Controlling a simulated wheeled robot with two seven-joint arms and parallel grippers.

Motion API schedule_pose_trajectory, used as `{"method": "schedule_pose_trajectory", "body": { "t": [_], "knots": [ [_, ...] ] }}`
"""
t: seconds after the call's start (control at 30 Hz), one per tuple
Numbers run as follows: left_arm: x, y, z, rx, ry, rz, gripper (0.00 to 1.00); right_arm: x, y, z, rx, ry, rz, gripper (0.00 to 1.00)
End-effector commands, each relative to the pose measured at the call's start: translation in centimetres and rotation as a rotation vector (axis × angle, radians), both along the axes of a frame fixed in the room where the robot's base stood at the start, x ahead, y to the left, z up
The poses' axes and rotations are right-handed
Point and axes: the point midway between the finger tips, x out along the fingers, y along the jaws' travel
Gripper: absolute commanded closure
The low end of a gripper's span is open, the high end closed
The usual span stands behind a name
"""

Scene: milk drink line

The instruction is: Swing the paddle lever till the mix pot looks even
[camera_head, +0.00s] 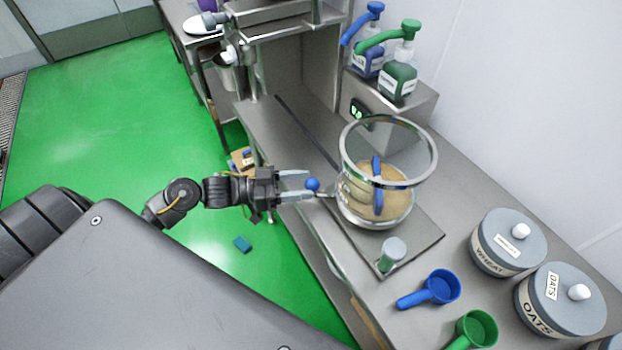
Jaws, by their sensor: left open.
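The mix pot (350,208) is a clear, steel-rimmed vessel standing on a metal plate on the counter. It holds a tan mix that looks mostly uniform from here. A blue paddle (377,200) stands in the mix. The paddle lever sticks out from the pot's left side and ends in a blue ball knob (312,184). My left gripper (306,185) comes in from the left with its fingers open around the knob. I cannot tell whether the fingers touch it. My right gripper is not in view.
A small green-filled jar (391,254), a blue scoop (432,289) and a green scoop (474,330) are in front of the pot. Wheat (507,243) and oats (560,300) canisters stand at right. Pump bottles (398,78) stand behind. A teal block (242,244) lies on the floor.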

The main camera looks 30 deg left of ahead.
Motion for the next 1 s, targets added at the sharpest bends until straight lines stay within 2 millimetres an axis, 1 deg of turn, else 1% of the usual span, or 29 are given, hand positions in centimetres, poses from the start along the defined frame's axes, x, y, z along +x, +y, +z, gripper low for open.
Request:
{"method": "schedule_pose_trajectory", "body": {
  "t": [0.03,0.1,0.23,0.57,0.6,1.0],
  "knots": [
    [0.5,-0.7,0.3,-0.002,-0.003,-0.001,0.46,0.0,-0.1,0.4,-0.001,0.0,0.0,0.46],
    [1.0,-1.4,0.2,-0.001,0.0,0.0,0.46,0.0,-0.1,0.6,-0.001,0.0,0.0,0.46],
    [1.6,-2.3,0.1,-0.002,0.0,-0.001,0.46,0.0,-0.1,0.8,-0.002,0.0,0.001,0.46],
    [1.9,-2.6,-0.1,0.001,0.001,0.0,0.46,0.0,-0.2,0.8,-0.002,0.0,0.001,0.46],
    [1.9,-2.6,-0.1,0.001,0.001,0.0,0.47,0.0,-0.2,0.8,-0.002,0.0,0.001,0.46],
    [1.9,-2.6,0.0,0.001,0.001,0.001,1.0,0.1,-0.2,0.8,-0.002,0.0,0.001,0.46]
  ]
}}
